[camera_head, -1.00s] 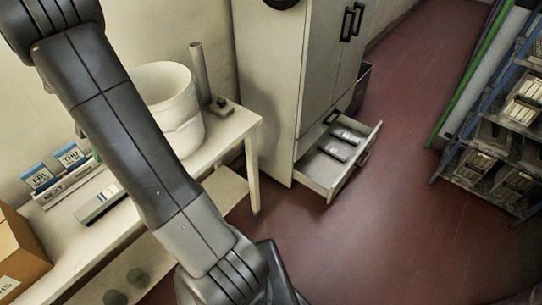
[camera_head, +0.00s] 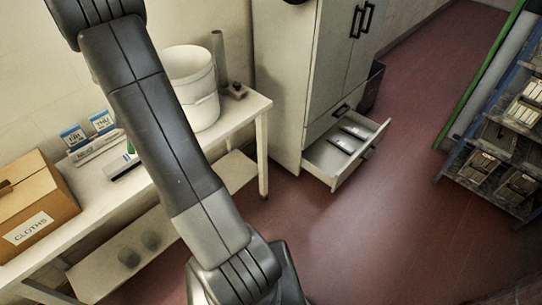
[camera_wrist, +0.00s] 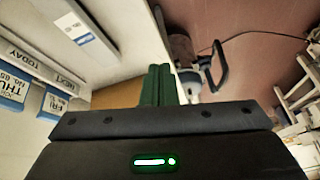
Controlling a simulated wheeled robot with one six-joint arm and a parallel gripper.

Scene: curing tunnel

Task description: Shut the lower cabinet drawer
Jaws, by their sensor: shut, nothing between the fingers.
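The lower cabinet drawer (camera_head: 322,156) stands pulled out from the bottom of the tall pale cabinet (camera_head: 284,90) in the head view. Two flat grey items (camera_head: 344,143) lie inside it. Its front carries a dark handle, seen from above. Another dark handle shows on the cabinet face above the open drawer. My gripper (camera_wrist: 158,84) shows in the wrist view with its green fingers shut together and empty. I cannot make out the drawer in the wrist view.
A bench (camera_head: 262,104) with a white bucket (camera_head: 194,85) stands left of the cabinet. A cardboard box (camera_head: 35,205) is on its left end. A dark bin (camera_head: 374,85) stands beyond the cabinet. Shelving (camera_head: 500,140) lines the right. Red floor before the drawer is clear.

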